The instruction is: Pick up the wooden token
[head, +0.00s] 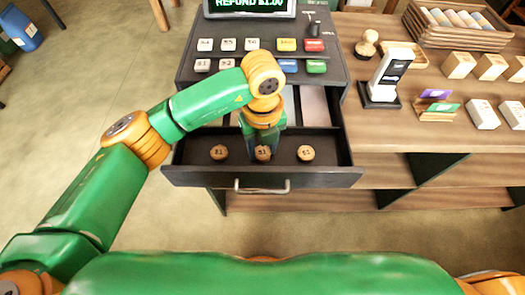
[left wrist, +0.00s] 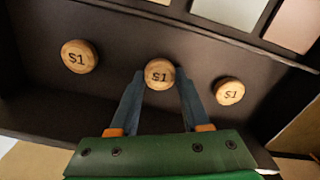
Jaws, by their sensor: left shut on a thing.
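Three round wooden tokens marked "$1" lie in a row in the front part of an open dark drawer (head: 330,174). My left gripper (head: 263,154) reaches down into the drawer and is shut on the middle wooden token (left wrist: 159,74), with a finger on each side. The left token (head: 219,153) also shows in the left wrist view (left wrist: 80,57). The right token (head: 306,153) also shows in the left wrist view (left wrist: 230,91). Both lie apart from the fingers. I cannot tell whether the middle token touches the drawer floor. My right gripper is not in view.
The drawer's front wall with its handle (head: 262,187) is near me. Behind the drawer stands the register with several colored keys (head: 286,45) and a screen reading "REFUND $1.00" (head: 249,4). A card stand (head: 385,78) and small boxes are on the counter at right.

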